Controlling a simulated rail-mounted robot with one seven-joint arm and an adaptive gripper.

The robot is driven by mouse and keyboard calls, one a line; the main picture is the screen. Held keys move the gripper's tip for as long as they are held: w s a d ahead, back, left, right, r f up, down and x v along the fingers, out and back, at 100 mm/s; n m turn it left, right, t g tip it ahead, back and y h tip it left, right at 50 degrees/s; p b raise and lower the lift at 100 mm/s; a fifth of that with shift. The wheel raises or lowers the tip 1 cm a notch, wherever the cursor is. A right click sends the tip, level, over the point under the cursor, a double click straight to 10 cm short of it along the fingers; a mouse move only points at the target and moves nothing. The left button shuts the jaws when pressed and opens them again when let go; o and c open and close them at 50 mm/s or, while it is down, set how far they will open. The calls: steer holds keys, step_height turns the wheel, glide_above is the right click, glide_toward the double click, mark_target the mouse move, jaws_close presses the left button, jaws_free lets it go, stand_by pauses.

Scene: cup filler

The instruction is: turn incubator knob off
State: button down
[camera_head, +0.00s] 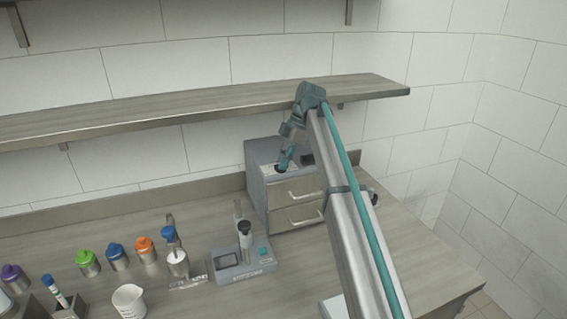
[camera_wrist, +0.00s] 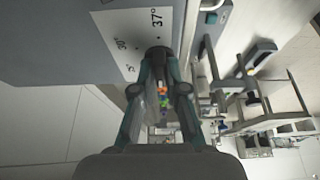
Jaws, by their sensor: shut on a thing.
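The incubator (camera_head: 254,195) is a grey box with two handled fronts, standing on the counter under the shelf. Its grey body (camera_wrist: 55,40) also fills the upper left of the wrist view. A white dial label (camera_wrist: 120,25) on it carries "37°", "30°" and a partly readable mark. The dark knob (camera_wrist: 158,53) sits at the label's edge, near "37°"; its pointer cannot be made out. My gripper (camera_wrist: 159,68) is shut on the knob, a finger on each side. In the head view my gripper (camera_head: 284,160) reaches down to the incubator's top, partly hiding the knob.
A long shelf (camera_head: 190,105) runs just behind and above the incubator, close to my arm. A grey device (camera_head: 243,262) with a small screen stands in front of it. Several coloured-lid bottles and a white beaker (camera_head: 129,300) stand at the left. The counter at right is mostly clear.

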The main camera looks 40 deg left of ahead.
stand_by(0.4)
steer(key=c, duration=1.2)
jaws_free()
steer(key=v, duration=0.7)
steer(key=shift+r, duration=0.25)
